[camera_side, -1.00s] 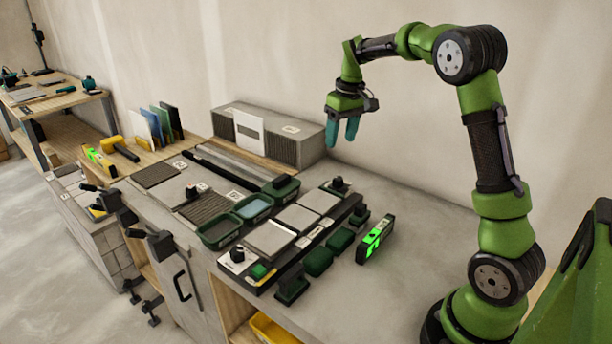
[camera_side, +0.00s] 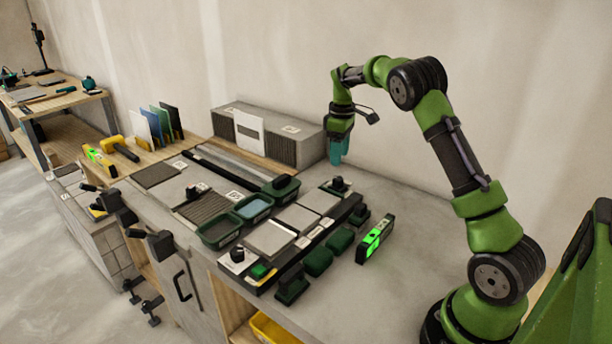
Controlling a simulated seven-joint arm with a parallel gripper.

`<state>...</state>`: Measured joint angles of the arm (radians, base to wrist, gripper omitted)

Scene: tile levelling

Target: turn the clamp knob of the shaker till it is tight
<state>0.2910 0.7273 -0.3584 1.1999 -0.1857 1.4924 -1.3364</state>
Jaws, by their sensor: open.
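The shaker appears to be the long dark base (camera_side: 290,253) on the bench, carrying light grey tiles (camera_side: 270,238). A black knob (camera_side: 237,255) stands on a pale plate at its near end, beside a green button (camera_side: 261,271). Another black knob (camera_side: 338,184) stands at its far end. I cannot tell which is the clamp knob or how tight either is. My gripper (camera_side: 337,160) points down with teal fingers, above and behind the far knob, apart from it. It is open and empty; the fingers overlap from this side.
Green-rimmed trays (camera_side: 220,231) lie left of the base. Dark green blocks (camera_side: 318,262) and a bright green level (camera_side: 375,240) stand to its right. A grey ribbed box (camera_side: 275,135) stands along the wall. The bench's right part (camera_side: 420,235) is clear.

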